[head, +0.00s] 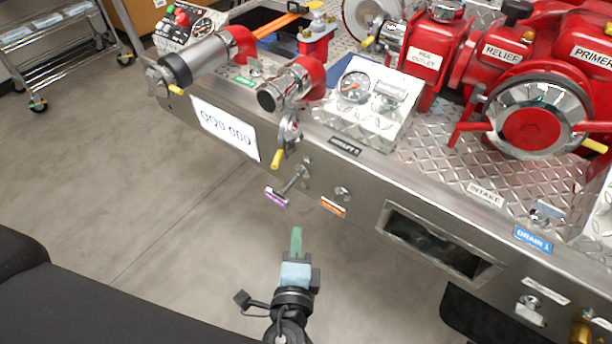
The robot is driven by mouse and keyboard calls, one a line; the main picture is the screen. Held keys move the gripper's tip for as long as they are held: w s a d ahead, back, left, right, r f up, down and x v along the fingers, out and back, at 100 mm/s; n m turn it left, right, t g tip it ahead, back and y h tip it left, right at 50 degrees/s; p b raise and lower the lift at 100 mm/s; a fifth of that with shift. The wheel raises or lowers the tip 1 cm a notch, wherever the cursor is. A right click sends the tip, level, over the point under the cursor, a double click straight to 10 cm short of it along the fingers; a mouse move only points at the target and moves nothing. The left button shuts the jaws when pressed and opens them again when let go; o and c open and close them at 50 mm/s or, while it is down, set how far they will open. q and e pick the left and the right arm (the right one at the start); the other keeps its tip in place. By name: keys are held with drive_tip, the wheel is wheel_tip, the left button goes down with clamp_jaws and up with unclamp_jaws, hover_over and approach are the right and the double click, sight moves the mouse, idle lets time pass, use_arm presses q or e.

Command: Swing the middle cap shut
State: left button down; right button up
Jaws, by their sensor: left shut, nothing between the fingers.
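The middle outlet (291,84) is a short silver and black pipe with a red elbow, on the front edge of the steel bumper deck. A round metal cap (289,129) with a yellow-tipped handle (278,158) hangs below and to the right of its mouth. It appears to be the middle cap, swung open. My left gripper (296,238) has greenish fingers, pressed together and empty. It comes up from the bottom of the view, in front of and below the bumper face, apart from the cap. My right gripper is not in view.
A longer silver outlet (204,58) with its own cap stands to the left. A gauge panel (367,98) and a large red intake (532,117) stand to the right. A T-handle (289,186) sticks out below the cap.

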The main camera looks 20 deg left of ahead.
use_arm(q)
drive_tip(key=w+a+r+t+p, duration=0.1)
drive_tip(key=w+a+r, duration=0.1)
drive_tip(key=w, duration=0.3)
drive_tip(key=w+a+r+t, duration=0.1)
drive_tip(key=w+a+r, duration=0.2)
drive_tip(key=w, duration=0.3)
drive_tip(key=shift+r+m+y+p, duration=0.2)
drive_tip(key=shift+m+y+p, duration=0.1)
drive_tip(key=shift+y+p, duration=0.1)
idle(0.3)
drive_tip(key=shift+a, duration=0.15)
